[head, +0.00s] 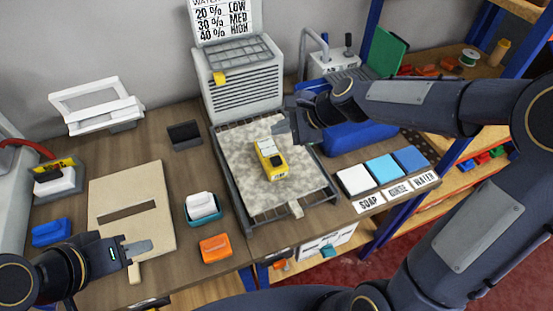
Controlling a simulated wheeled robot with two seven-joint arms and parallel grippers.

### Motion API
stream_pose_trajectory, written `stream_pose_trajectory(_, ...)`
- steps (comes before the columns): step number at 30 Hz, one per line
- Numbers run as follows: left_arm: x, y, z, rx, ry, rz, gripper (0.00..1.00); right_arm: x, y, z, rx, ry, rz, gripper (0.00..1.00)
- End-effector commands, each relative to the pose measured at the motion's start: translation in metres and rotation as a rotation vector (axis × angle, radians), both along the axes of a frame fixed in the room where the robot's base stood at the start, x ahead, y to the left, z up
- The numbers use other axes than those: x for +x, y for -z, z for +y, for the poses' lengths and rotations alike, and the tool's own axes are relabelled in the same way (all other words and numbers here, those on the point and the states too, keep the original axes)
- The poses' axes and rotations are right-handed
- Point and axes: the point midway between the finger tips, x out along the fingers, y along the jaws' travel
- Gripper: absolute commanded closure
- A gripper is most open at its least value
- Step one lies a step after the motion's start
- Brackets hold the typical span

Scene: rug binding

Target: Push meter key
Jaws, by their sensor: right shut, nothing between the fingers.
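The yellow meter (277,172) lies on the speckled rug piece (238,156), which rests on a dark wire rack. It has a pale screen on its upper face and a dark spot that may be its key; this is too small to tell. My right gripper (279,128) is shut and empty, just above and beyond the far end of the meter in the picture. Whether it touches the meter cannot be told. My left gripper (138,249) is at the lower left, over the near edge of a beige slotted board (115,186), away from the meter. Its finger gap is not clear.
A grey louvred unit (242,85) with a water-percentage sign stands behind the rack. White, light-blue and blue pads (383,169) labelled soap, rinse and water lie to the right. A teal tray (190,210) and an orange block (215,248) sit left of the rack.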

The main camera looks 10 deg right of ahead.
Motion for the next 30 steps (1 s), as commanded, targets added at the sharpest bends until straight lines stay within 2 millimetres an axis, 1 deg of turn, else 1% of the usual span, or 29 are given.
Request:
stream_pose_trajectory(1,0.0,0.007,0.0,0.0,0.0,0.0,0.64,0.0,0.007,0.0,0.0,0.0,0.0,1.0)
stream_pose_trajectory(5,0.0,0.021,0.0,0.0,0.0,0.0,0.64,0.0,0.022,0.0,0.0,0.0,0.0,1.0)
stream_pose_trajectory(13,0.0,0.059,0.0,0.0,0.0,0.0,0.64,0.0,0.062,0.0,0.0,0.0,-0.001,1.0)
stream_pose_trajectory(18,0.0,0.073,0.0,0.0,0.0,0.0,0.64,0.0,0.079,0.0,0.0,-0.001,-0.001,1.0)
stream_pose_trajectory(22,0.0,0.077,0.0,0.0,0.0,0.0,0.64,0.0,0.084,0.0,0.0,0.0,0.0,1.0)
stream_pose_trajectory(30,0.0,0.076,0.0,0.0,0.0,0.0,0.64,0.0,0.083,0.0,0.0,-0.001,0.001,1.0)
